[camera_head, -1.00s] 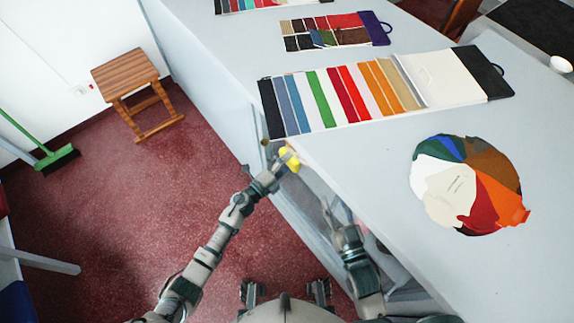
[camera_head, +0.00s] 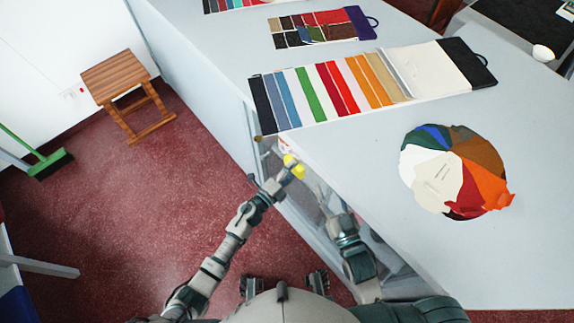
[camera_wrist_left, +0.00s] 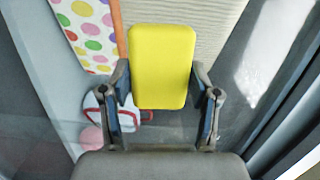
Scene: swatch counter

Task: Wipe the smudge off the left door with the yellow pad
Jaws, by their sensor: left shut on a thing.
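My left gripper (camera_head: 287,172) is shut on the yellow pad (camera_head: 295,167), close to the counter's glazed front. In the left wrist view the pad (camera_wrist_left: 162,65) stands upright between the two fingers of the left gripper (camera_wrist_left: 162,95). A pale, whitish patch (camera_wrist_left: 262,60) shows on the dark glass to the right of the pad; I cannot tell for sure whether it is the smudge or a reflection. Whether the pad touches the glass is unclear. My right gripper (camera_head: 328,203) is lower, beside the counter front, and its fingers are too small to read.
The counter top (camera_head: 340,180) holds a striped swatch board (camera_head: 325,90), a smaller swatch card (camera_head: 318,28) and a round swatch fan (camera_head: 455,170). A wooden stool (camera_head: 118,80) and a green broom (camera_head: 45,160) stand left on open red floor. Polka-dot material (camera_wrist_left: 90,25) shows behind the pad.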

